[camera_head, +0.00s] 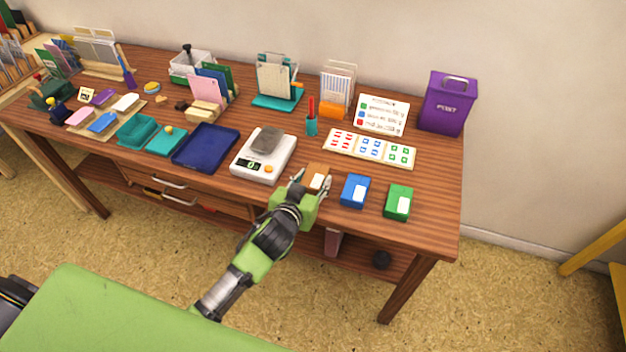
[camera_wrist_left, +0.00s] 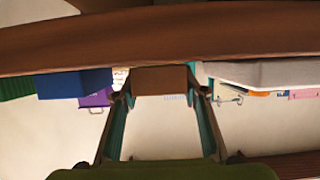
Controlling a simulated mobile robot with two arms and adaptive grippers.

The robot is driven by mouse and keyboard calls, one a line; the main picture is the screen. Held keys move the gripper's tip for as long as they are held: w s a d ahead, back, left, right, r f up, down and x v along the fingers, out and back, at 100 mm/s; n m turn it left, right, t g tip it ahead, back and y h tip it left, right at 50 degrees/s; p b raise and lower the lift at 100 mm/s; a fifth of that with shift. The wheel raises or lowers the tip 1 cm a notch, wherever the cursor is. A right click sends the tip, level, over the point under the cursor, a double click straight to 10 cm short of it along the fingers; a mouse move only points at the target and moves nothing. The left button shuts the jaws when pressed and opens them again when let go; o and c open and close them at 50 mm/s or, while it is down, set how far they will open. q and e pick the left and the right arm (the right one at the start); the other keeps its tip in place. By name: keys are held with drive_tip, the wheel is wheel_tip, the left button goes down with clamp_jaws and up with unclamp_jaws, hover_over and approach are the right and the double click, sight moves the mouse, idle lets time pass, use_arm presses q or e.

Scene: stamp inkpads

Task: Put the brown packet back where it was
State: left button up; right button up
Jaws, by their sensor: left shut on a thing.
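The brown packet (camera_head: 318,171) with a white label is at the front edge of the table, right of the white scale and left of the blue packet (camera_head: 355,191). My left gripper (camera_head: 312,184) is shut on it, one finger on each side. The left wrist view, upside down, shows the packet (camera_wrist_left: 160,79) between the two fingers (camera_wrist_left: 160,105), close against the tabletop. I cannot tell whether it rests on the table. The green packet (camera_head: 399,202) stands right of the blue one. My right gripper is not in view.
A dark blue tray (camera_head: 205,148) lies left of the scale. The table's right front corner is clear.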

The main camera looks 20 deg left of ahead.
use_arm(q)
drive_tip(key=shift+f, duration=0.1)
drive_tip(key=o, duration=1.2)
drive_tip(key=v, duration=1.2)
drive_tip(key=shift+a, duration=0.1)
